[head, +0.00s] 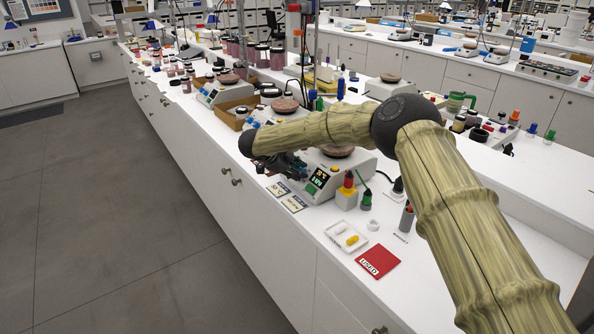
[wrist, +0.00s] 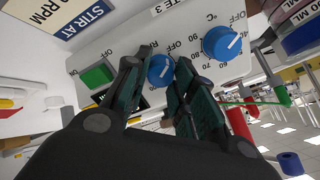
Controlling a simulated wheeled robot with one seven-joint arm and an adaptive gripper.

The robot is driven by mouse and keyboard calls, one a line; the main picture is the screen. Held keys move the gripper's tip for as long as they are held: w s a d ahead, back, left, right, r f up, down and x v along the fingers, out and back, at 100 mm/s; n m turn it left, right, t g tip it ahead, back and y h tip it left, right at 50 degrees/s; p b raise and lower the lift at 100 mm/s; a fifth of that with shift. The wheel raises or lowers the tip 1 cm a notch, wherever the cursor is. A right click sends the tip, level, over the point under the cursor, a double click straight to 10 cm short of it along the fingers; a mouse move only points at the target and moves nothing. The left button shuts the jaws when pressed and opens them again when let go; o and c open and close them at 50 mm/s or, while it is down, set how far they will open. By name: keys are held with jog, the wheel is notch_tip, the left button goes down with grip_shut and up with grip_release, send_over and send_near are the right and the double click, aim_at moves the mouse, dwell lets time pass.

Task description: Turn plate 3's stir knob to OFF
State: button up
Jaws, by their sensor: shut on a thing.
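The plate 3 unit (wrist: 190,30) is a white hot plate, its label partly cut off in the wrist view. In the head view the unit (head: 362,165) stands on the bench under my arm. Its blue stir knob (wrist: 160,71) has a white pointer mark, with OFF printed close by. My gripper (wrist: 164,60) has its dark green fingers on either side of this knob, shut on it. The fingers hide part of the scale, so the exact setting is unclear. In the head view my gripper (head: 287,165) is at the unit's front, and the knob is hidden there.
A second blue knob (wrist: 221,43), marked °C, sits right beside my fingers. A green switch (wrist: 97,75) is on the other side. A STIR AT card (wrist: 75,15) lies nearby. A small white tray (head: 346,236) and a red USED card (head: 378,262) lie on the bench.

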jog(key=shift+s+d+f, duration=0.1)
jog(key=shift+f, duration=0.1)
jog(key=o, duration=1)
jog(key=shift+d, duration=0.15)
jog(key=shift+o, duration=0.2)
jog(key=shift+r, duration=0.1)
jog(key=shift+a+r, duration=0.1)
jog(key=shift+a, duration=0.15)
jog(key=shift+s+a+r, duration=0.15)
jog(key=shift+a+r, duration=0.15)
jog(key=shift+r, duration=0.15)
jog(key=v, duration=1)
jog(key=shift+s+a+r, duration=0.15)
jog(key=shift+s+a, duration=0.05)
